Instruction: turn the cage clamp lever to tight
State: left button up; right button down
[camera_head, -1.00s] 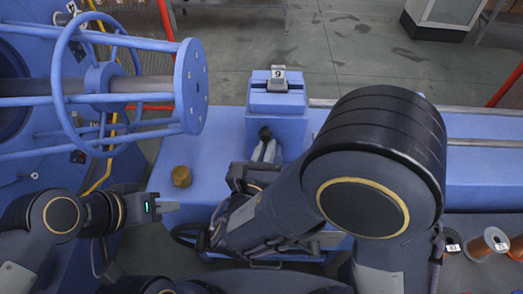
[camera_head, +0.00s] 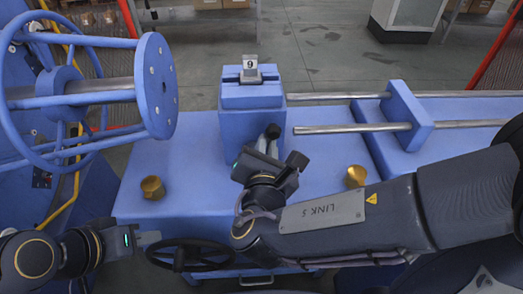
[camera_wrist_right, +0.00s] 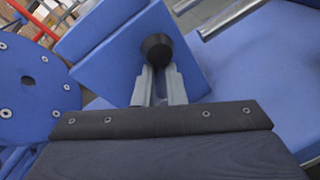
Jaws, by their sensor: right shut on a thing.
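The cage clamp lever (camera_head: 272,131) shows as a black ball knob at the front of an upright blue block (camera_head: 252,112), right of the block's centre line. My right gripper (camera_head: 262,147) is at the lever, its fingers just below the knob. In the right wrist view the knob (camera_wrist_right: 157,48) stands at the tips of the two grey fingers (camera_wrist_right: 159,85), which are shut on the lever; its shaft is mostly hidden between them. My left gripper (camera_head: 148,238) is at the lower left, away from the lever; I cannot tell its opening.
A blue wheel and flanged disc (camera_head: 157,86) stand at the left. Brass knobs (camera_head: 152,187) sit on the blue bed (camera_head: 195,160). A black handwheel (camera_head: 190,255) is at the front. Steel rods (camera_head: 350,129) run right from the block.

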jog(key=shift+w+d+r+m, duration=0.15)
jog(key=shift+d+r+m, duration=0.1)
jog(key=shift+r+m, duration=0.1)
jog(key=c, duration=1.6)
grip_release()
jog(key=shift+o, duration=0.5)
jog(key=shift+d+f, duration=0.1)
jog(key=shift+f, duration=0.1)
jog(key=shift+s, duration=0.4)
jog(key=v, duration=0.7)
